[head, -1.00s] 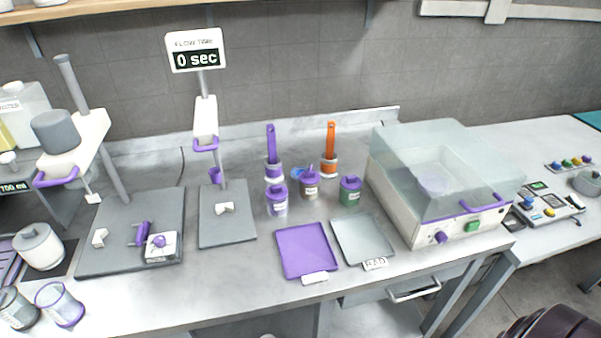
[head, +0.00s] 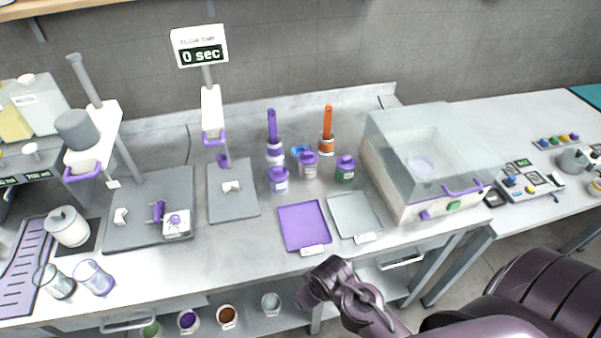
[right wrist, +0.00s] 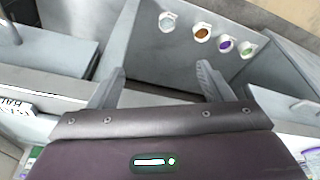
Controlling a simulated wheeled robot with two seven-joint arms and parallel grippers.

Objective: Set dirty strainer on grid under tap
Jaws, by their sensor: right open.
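A purple slotted grid (head: 22,268) lies at the left end of the bench, partly cut off by the picture edge. A tap above it cannot be made out. I cannot identify a dirty strainer with certainty; a round pale thing (head: 420,166) sits inside the clear-lidded box, and a small blue thing (head: 299,151) lies behind the jars. My right arm shows at the lower right, in front of the bench and far from the grid. In the right wrist view my right gripper (right wrist: 162,75) is open and empty. My left gripper is out of view.
Several cups, including a brown one (head: 227,317), stand on the shelf below the bench. A purple tray (head: 304,226) and grey tray (head: 353,214) lie near the front edge. Two clear beakers, one here (head: 95,277), stand beside the grid.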

